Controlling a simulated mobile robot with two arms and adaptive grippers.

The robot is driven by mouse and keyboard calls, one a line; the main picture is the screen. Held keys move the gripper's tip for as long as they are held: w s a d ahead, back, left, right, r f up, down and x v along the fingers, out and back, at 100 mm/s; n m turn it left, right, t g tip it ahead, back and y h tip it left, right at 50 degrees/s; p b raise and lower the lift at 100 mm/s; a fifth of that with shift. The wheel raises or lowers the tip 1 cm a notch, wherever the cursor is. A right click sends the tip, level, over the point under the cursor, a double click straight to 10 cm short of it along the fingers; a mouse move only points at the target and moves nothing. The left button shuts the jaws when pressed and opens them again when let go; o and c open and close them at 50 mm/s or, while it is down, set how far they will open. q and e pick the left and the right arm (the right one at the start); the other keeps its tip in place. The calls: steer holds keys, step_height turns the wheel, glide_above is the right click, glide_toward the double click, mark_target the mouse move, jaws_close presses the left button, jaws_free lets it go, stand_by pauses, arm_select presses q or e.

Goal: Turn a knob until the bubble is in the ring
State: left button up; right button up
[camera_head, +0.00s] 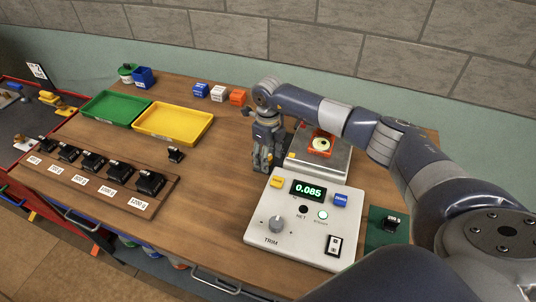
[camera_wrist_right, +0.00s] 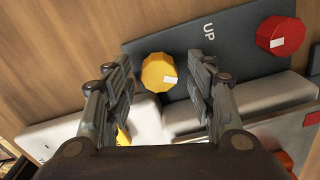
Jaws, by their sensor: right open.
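My right gripper (camera_head: 264,162) is open and points down at the left side of the scale (camera_head: 331,168). In the right wrist view, a yellow faceted knob (camera_wrist_right: 159,71) with a white mark shows between the open fingers (camera_wrist_right: 162,80); contact cannot be told. A red knob (camera_wrist_right: 281,36) with a white mark is to the right. Both are on a dark plate (camera_wrist_right: 222,45) marked UP. An orange piece with a round pale face (camera_head: 321,144), seemingly the bubble level, is on the scale; the bubble's place in the ring is too small to tell. My left gripper is not in view.
A white control box (camera_head: 262,233) with a 0.085 display stands in front of the scale. Green (camera_head: 117,107) and yellow (camera_head: 173,122) trays and a rack of black weights (camera_head: 94,178) are left. Bare wood (camera_head: 217,190) lies between rack and box.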

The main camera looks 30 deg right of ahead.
steer(key=c, duration=1.1)
steer(key=shift+m+b, duration=0.3)
steer(key=shift+a+f+m+b, duration=0.1)
steer(key=shift+m+b, duration=0.4)
steer(key=shift+m, duration=0.5)
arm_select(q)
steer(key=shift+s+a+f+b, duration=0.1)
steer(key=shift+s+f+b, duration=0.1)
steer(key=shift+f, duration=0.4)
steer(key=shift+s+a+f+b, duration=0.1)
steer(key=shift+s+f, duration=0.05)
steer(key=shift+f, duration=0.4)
arm_select(e)
steer(key=shift+m, duration=1.2)
steer(key=o, duration=1.1)
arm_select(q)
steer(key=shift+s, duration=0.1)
